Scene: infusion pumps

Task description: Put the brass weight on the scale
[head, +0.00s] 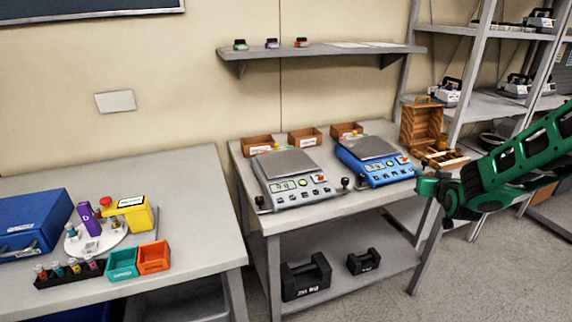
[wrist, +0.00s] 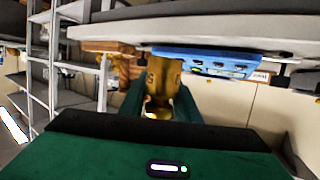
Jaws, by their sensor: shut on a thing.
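My gripper (head: 428,187) is in front of the right end of the scale table, near the blue scale (head: 385,173). In the wrist view my gripper's green fingers are closed on the brass weight (wrist: 160,78), a brass-coloured cylinder with markings. The blue scale also shows in the wrist view (wrist: 213,65), beyond the weight; that view appears upside down. The weight is hard to make out in the head view. A grey scale (head: 292,187) stands left of the blue scale. Both have flat grey pans, which look empty.
An open wooden weight box (head: 420,122) stands at the table's right end, beside a metal shelf rack (head: 487,105). Small brown bins (head: 305,138) line the table's back. Black weights (head: 305,277) sit on the lower shelf. A second table (head: 190,180) on the left holds vials and a blue case.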

